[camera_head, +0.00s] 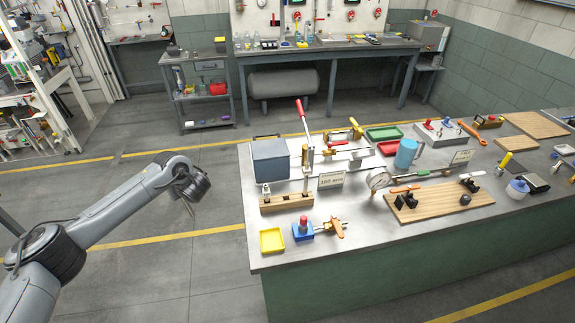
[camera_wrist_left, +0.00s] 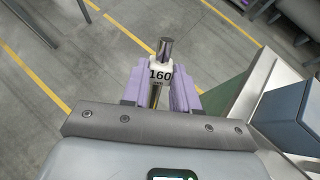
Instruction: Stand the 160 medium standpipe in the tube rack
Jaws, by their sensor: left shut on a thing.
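The 160 standpipe (camera_wrist_left: 166,48) is a metal tube with a white collar marked 160. It is between the purple fingers of my left gripper (camera_wrist_left: 163,90), which is shut on it. In the head view my left gripper (camera_head: 188,200) hangs over the floor, left of the bench and apart from it; the pipe is too small to make out clearly there. A wooden block that looks like the tube rack (camera_head: 287,203) stands near the bench's left edge, with upright pieces in it. A small sign (camera_head: 331,180) stands just right of it. My right gripper is not in view.
A blue-grey box (camera_head: 270,160) stands behind the block. A yellow tray (camera_head: 271,240) and a blue part with a red knob (camera_head: 303,230) lie in front. A red-handled lever (camera_head: 303,120) rises nearby. A gauge (camera_head: 378,180) and wooden board (camera_head: 435,200) lie right.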

